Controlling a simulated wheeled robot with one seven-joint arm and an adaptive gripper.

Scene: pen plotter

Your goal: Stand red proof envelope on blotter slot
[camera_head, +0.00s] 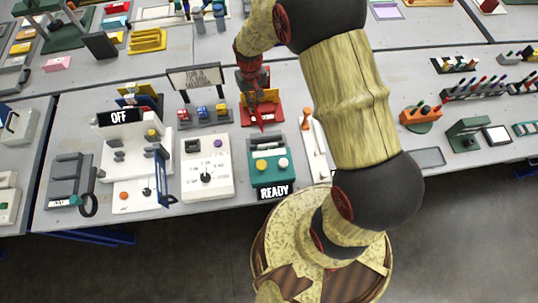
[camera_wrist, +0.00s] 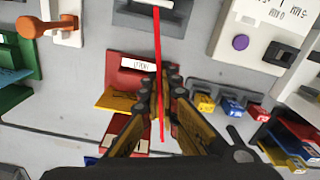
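The red proof envelope (camera_wrist: 158,60) shows edge-on as a thin red upright strip between my fingertips in the wrist view. My gripper (camera_wrist: 160,98) is shut on it. In the head view my gripper (camera_head: 252,85) is above a red holder (camera_head: 272,112), and the red envelope (camera_head: 259,122) points down from it. The red holder also shows in the wrist view (camera_wrist: 120,66), with a white label and a yellow piece beside it. A grey slotted block (camera_wrist: 150,18) lies at the top of the wrist view. I cannot tell for sure which part is the blotter slot.
The green device marked READY (camera_head: 270,175) stands in front of the holder. A white panel with a purple knob (camera_head: 207,168) is left of it. Small coloured blocks (camera_head: 203,112) sit left of the holder. A white orange-topped tool (camera_head: 307,125) is at right.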

